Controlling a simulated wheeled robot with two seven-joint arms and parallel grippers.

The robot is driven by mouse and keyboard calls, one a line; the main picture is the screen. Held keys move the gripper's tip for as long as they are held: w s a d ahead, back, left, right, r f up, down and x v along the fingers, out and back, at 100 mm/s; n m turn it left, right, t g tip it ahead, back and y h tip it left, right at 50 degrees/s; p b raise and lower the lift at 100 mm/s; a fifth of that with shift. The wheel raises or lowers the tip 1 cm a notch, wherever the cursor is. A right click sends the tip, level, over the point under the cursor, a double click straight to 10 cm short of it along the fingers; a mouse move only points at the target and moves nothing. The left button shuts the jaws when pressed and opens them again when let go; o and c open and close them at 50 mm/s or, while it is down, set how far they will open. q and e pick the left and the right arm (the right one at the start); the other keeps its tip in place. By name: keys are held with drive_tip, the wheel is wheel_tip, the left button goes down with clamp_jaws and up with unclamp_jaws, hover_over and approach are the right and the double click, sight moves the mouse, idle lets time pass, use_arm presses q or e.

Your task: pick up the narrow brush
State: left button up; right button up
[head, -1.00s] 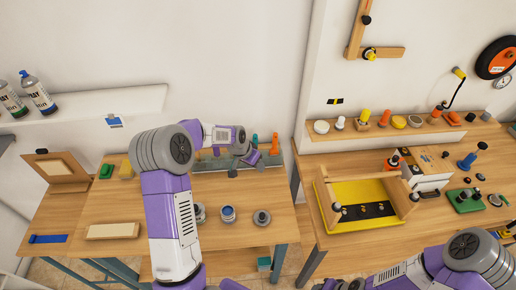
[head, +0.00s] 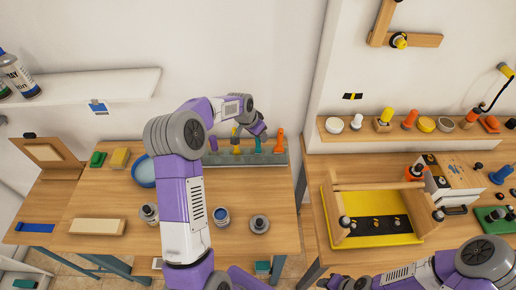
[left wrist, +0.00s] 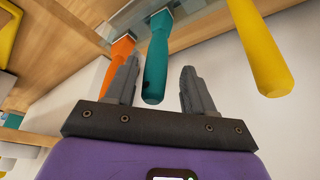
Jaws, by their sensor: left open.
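A grey rack (head: 215,159) at the back of the left table holds upright brushes with a yellow handle (head: 236,141), a teal handle (head: 258,145) and an orange handle (head: 279,142). I cannot tell from their handles which is the narrow brush. My left gripper (head: 262,131) is above the rack, near the teal handle. In the left wrist view the open fingers (left wrist: 160,66) have the teal handle (left wrist: 156,65) between them, with gaps on both sides. The orange handle (left wrist: 118,58) is beside one finger and the yellow handle (left wrist: 262,50) is farther off. My right gripper (head: 345,284) is partly cut off at the bottom edge.
Jars (head: 221,216), a blue bowl (head: 143,172), a yellow sponge (head: 120,158) and a pale block (head: 97,226) stand on the left table. The right table holds a yellow wooden-framed tray (head: 375,240). The wall is close behind the rack.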

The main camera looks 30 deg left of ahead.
use_arm(q)
drive_tip(key=shift+x, duration=1.15)
drive_tip(key=shift+w+d+f, duration=0.1)
drive_tip(key=shift+f, duration=0.3)
clamp_jaws()
drive_tip(key=shift+r, duration=0.15)
wheel_tip(320, 180, up, 10)
